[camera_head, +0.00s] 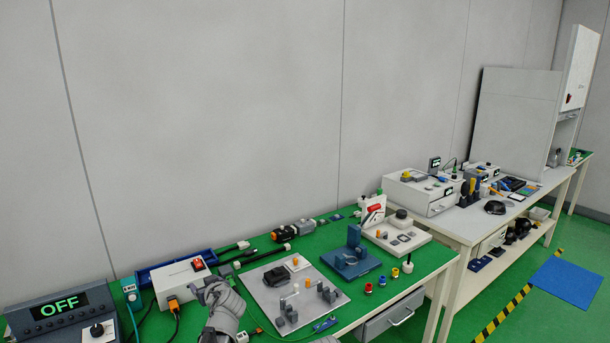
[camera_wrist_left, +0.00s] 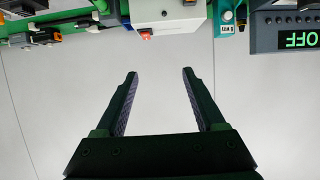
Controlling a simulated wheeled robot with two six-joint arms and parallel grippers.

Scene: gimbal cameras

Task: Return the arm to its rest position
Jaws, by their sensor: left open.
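My left arm comes in at the bottom of the head view, grey and jointed. My left gripper (camera_head: 212,291) is above the front left of the green bench, close to a white box with a red switch (camera_head: 198,265). In the left wrist view my left gripper (camera_wrist_left: 158,78) is open, its two dark fingers wide apart with nothing between them. Past the fingertips there is bare grey wall, and the white box (camera_wrist_left: 168,14) shows upside down at the top. My right gripper is not in view.
A dark device reading OFF (camera_head: 60,308) stands left of my arm. A grey plate with small parts (camera_head: 262,285) lies right of it, then a blue fixture (camera_head: 350,262). A white bench with instruments (camera_head: 465,228) stands further right. The wall behind is clear.

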